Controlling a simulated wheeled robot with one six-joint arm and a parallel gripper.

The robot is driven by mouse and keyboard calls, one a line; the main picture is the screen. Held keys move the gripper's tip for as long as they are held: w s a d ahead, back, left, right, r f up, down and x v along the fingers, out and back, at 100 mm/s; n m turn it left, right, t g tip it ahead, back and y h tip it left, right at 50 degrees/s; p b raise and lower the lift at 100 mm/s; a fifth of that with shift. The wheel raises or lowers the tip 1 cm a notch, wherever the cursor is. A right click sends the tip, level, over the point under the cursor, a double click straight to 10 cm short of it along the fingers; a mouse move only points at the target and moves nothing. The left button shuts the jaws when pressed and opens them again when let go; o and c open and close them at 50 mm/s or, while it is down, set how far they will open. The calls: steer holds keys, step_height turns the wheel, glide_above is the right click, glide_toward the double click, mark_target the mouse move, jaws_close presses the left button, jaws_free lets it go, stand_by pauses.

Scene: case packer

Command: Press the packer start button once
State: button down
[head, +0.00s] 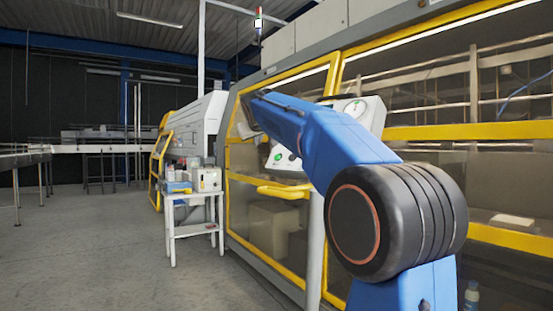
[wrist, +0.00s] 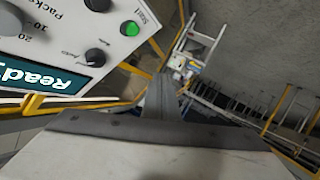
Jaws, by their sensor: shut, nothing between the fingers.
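The packer start button is a round green button (wrist: 130,28) beside the word "Start" on a white control panel (wrist: 75,25) at the upper left of the wrist view. In the head view the green button (head: 278,157) shows small on the panel (head: 285,166), left of my blue arm, which covers part of the panel. My gripper (wrist: 162,80) is shut and empty in the wrist view. Its tips appear below and right of the button in the picture. I see no contact with the panel; the exact gap cannot be told.
The panel also has black knobs (wrist: 95,57) and a "Ready" display (wrist: 45,78). The packer has a yellow-framed door with a yellow handle (head: 284,190). A white side table (head: 190,197) with small items stands to the left. The floor (head: 90,250) at left is clear.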

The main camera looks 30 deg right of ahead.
steer(key=w+d+f, duration=0.2)
steer(key=d+f, duration=0.2)
steer(key=d, duration=0.3)
steer(key=shift+d+f, duration=0.15)
steer(key=shift+f, duration=0.05)
steer(key=shift+d+f, duration=0.1)
steer(key=shift+d, duration=0.1)
stand_by(2.1)
steer(key=shift+w+d+f, duration=0.1)
steer(key=shift+d, duration=0.1)
steer(key=shift+w+d+f, duration=0.1)
steer(key=shift+d+f, duration=0.1)
steer(key=shift+d, duration=0.1)
stand_by(1.0)
steer(key=shift+s+a+r, duration=0.2)
steer(key=shift+a+r, duration=0.2)
steer(key=shift+a, duration=0.25)
steer(key=shift+a, duration=0.1)
steer(key=a, duration=0.1)
steer(key=a+r, duration=0.1)
steer(key=s+a+r, duration=0.1)
steer(key=a, duration=0.1)
steer(key=shift+s+r, duration=0.1)
steer(key=shift+r, duration=0.15)
stand_by(0.4)
